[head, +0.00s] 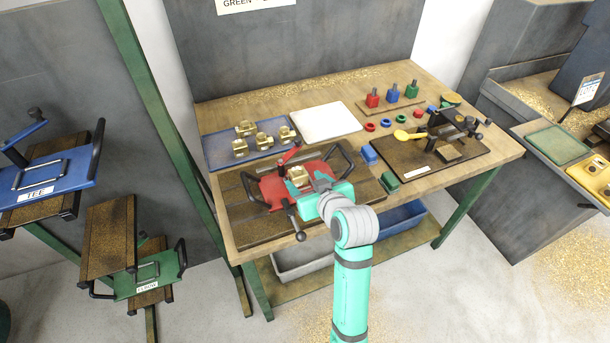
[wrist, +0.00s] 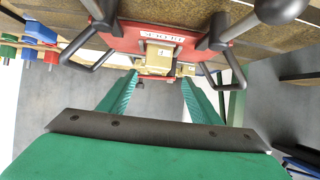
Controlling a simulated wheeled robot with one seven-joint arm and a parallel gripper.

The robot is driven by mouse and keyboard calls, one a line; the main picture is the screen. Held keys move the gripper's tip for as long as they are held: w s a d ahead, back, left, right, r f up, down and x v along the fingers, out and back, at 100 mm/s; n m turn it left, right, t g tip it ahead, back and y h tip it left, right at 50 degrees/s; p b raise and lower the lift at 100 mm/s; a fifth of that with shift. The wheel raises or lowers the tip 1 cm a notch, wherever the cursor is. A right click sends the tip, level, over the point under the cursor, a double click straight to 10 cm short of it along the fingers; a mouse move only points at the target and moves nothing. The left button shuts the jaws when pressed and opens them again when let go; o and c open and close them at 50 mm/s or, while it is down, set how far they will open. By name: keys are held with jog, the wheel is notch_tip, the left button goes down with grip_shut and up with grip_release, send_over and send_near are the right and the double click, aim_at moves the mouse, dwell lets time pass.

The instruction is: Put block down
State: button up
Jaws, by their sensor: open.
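A brass block (head: 299,175) sits in the red fixture (head: 272,189) on the workbench, and it also shows in the wrist view (wrist: 159,52). My gripper (head: 314,183) is just in front and to the right of the block in the head view. In the wrist view the teal fingers of my gripper (wrist: 160,78) are spread apart, with nothing held between them. The block is beyond the fingertips, seated at the red fixture (wrist: 130,37). The exact gap between fingertips and block is hard to tell.
Several brass pieces stand on a blue tray (head: 215,154) at the back left. A white board (head: 325,121) lies beside it. A dark drilling fixture (head: 462,150) with a yellow spoon (head: 408,135) is at the right. The red fixture's dark handles (head: 251,190) rise near my gripper.

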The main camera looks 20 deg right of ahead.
jog(key=shift+d+v, duration=0.1)
jog(key=shift+v, duration=0.95)
jog(key=shift+d+v, duration=0.15)
jog(key=shift+v, duration=0.9)
jog(key=shift+d, duration=0.1)
jog(key=shift+w, duration=0.15)
